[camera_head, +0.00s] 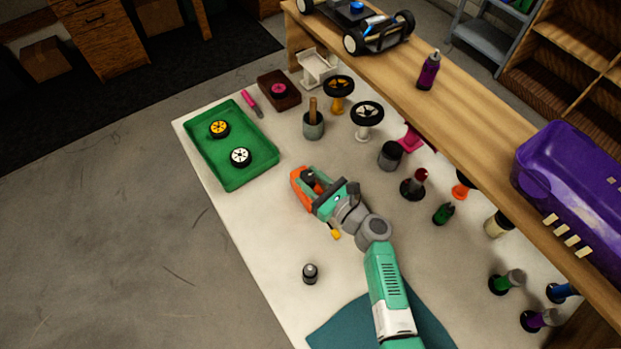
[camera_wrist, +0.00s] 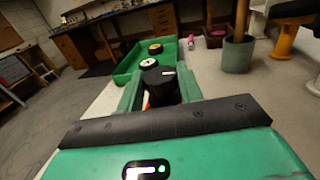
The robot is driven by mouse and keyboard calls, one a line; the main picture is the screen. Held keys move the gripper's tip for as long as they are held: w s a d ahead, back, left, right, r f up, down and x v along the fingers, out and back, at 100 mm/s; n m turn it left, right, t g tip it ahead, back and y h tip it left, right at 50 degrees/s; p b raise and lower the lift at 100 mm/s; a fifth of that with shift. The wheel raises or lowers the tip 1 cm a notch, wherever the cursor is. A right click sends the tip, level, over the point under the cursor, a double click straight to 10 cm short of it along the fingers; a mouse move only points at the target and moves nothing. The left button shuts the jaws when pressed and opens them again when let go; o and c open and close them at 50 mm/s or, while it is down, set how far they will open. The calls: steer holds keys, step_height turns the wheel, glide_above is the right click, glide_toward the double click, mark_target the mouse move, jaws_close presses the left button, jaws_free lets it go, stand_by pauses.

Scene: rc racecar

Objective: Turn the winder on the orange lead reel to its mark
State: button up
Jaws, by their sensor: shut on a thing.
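The orange lead reel (camera_head: 301,197) stands on the white worktop near the middle of the head view, partly covered by my gripper (camera_head: 311,180). In the wrist view only a sliver of orange shows below the winder. The winder (camera_wrist: 160,90) is a black round knob with a short white line on its top, pointing right. My gripper (camera_wrist: 160,95) is shut on the winder, with one green finger on each side. The reel's mark is hidden in both views.
A green tray (camera_head: 207,173) with two wheels lies left of the reel. Several bottles and a raised wooden shelf (camera_head: 470,130) are to the right.

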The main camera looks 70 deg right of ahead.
steer(key=shift+y, duration=0.3)
steer(key=o, duration=1)
steer(key=shift+s, duration=0.1)
steer(key=v, duration=0.7)
steer(key=shift+s+a+f, duration=0.1)
steer(key=shift+s+a, duration=0.05)
steer(key=shift+s, duration=0.15)
